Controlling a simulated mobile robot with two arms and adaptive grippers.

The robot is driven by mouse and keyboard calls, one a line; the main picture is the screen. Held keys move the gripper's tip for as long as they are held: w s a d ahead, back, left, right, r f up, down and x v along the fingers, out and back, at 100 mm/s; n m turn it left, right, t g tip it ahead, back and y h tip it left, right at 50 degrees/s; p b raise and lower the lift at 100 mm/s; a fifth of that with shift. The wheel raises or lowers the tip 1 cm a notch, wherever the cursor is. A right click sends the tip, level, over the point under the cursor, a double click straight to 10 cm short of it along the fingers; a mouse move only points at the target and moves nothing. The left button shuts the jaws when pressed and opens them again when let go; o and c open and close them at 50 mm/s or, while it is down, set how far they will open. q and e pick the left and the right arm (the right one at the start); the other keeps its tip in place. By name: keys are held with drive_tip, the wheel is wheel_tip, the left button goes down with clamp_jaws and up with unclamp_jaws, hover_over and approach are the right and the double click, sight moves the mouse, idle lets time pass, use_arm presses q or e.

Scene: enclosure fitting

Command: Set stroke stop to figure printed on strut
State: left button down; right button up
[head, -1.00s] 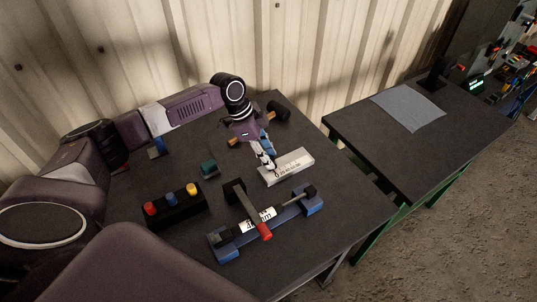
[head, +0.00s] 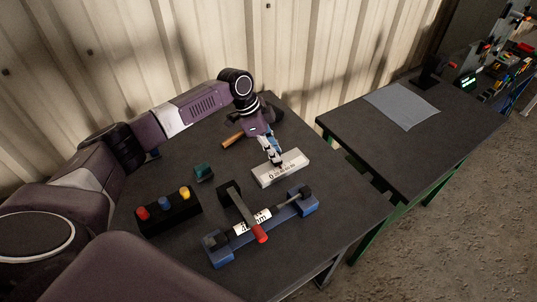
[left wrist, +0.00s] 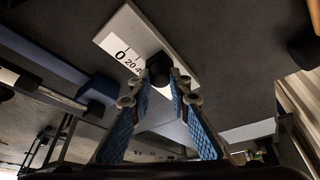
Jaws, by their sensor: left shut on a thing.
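A pale stop block (head: 264,180) with a printed scale lies on the dark table; it also shows in the left wrist view (left wrist: 179,42). The scale reads 0, 20 and a partly covered 4-something. My left gripper (head: 277,162) is shut on the black slider knob (left wrist: 158,67) on this block. The knob and fingers hide the rest of the scale in the wrist view. The strut (head: 252,221) lies in a blue cradle (head: 217,250), its white label too small to read. My right gripper is not in view.
A black box (head: 168,214) with red, blue and yellow buttons stands left of the cradle. A small teal block (head: 204,172) and a wooden-handled tool (head: 233,140) lie nearby. A second table (head: 440,140) with a grey sheet (head: 402,105) stands right across a gap.

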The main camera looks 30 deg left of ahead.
use_arm(q)
drive_tip(key=shift+s, duration=0.1)
drive_tip(key=c, duration=1.8)
unclamp_jaws()
drive_tip(key=shift+a+r, duration=0.1)
drive_tip(key=v, duration=1.2)
drive_tip(key=shift+s, duration=0.1)
